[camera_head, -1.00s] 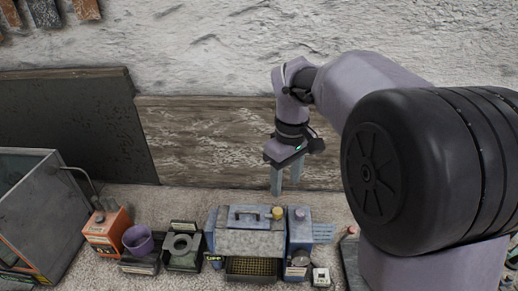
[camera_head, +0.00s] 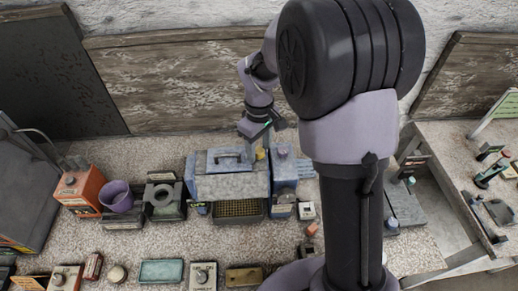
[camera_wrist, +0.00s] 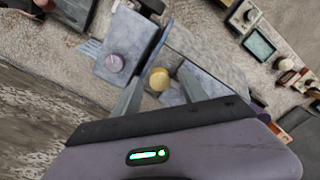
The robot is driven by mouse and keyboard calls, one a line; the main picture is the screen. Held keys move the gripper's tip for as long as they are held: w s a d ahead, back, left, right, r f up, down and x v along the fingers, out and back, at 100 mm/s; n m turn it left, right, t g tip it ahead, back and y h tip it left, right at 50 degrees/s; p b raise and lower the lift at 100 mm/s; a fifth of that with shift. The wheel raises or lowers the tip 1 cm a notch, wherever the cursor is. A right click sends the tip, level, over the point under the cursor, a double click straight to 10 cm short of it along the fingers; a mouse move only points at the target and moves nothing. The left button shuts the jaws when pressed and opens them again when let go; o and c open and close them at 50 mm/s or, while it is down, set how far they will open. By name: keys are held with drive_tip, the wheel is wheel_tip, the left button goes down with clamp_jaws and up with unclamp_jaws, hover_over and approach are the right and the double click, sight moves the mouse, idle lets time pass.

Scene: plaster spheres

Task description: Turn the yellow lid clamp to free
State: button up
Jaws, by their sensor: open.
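The yellow lid clamp (camera_wrist: 159,79) is a round knob on the lid of a grey-blue box (camera_head: 230,187). In the wrist view it lies between and just beyond the two fingers of my gripper (camera_wrist: 158,88). The fingers are apart and do not appear to touch it. In the head view my gripper (camera_head: 255,150) is low over the right part of the lid, and the clamp is a small yellow spot (camera_head: 261,154) partly hidden by the fingers. A lid handle (camera_head: 227,153) lies left of it.
A blue block with a mauve knob (camera_wrist: 114,62) stands close beside the clamp. An orange box (camera_head: 80,192), a purple cup (camera_head: 117,196) and a ring-topped block (camera_head: 163,200) stand to the left. Small devices line the front. Some bare counter (camera_head: 150,239) lies between.

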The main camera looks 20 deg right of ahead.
drive_tip(key=shift+f, duration=0.25)
drive_tip(key=shift+c, duration=0.4)
clamp_jaws()
